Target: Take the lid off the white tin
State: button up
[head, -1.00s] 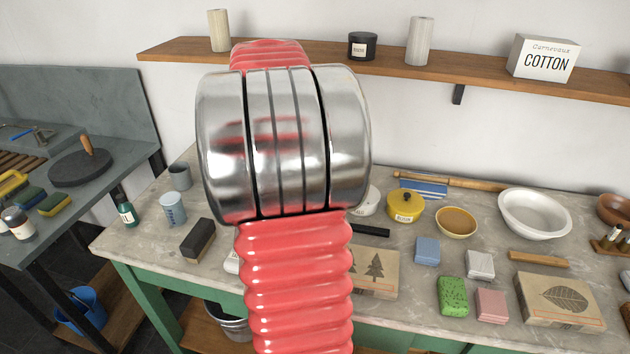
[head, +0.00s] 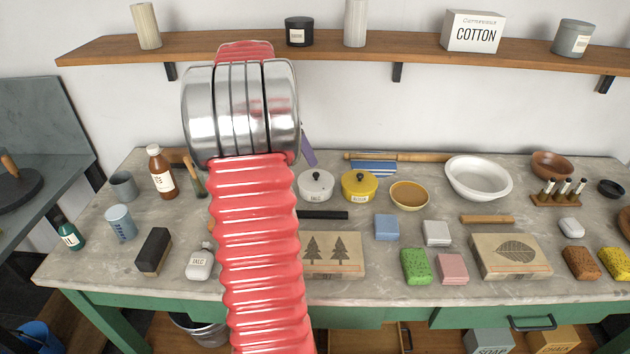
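The white tin (head: 315,186) stands on the work table towards the back, just right of my arm. Its lid, with a small black knob, is on it. A label with small letters shows on its front. My red ribbed arm with its steel joint rises in front of the table and covers part of it left of the tin. My gripper is not in view, so its opening cannot be seen.
A yellow lidded tin (head: 359,187) stands close on the right of the white tin. A black bar (head: 323,215) lies in front. A wooden rolling pin (head: 398,157) lies behind. A wooden shelf (head: 400,50) hangs above. An orange bowl (head: 409,195) is further right.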

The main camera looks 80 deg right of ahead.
send_over(312, 181)
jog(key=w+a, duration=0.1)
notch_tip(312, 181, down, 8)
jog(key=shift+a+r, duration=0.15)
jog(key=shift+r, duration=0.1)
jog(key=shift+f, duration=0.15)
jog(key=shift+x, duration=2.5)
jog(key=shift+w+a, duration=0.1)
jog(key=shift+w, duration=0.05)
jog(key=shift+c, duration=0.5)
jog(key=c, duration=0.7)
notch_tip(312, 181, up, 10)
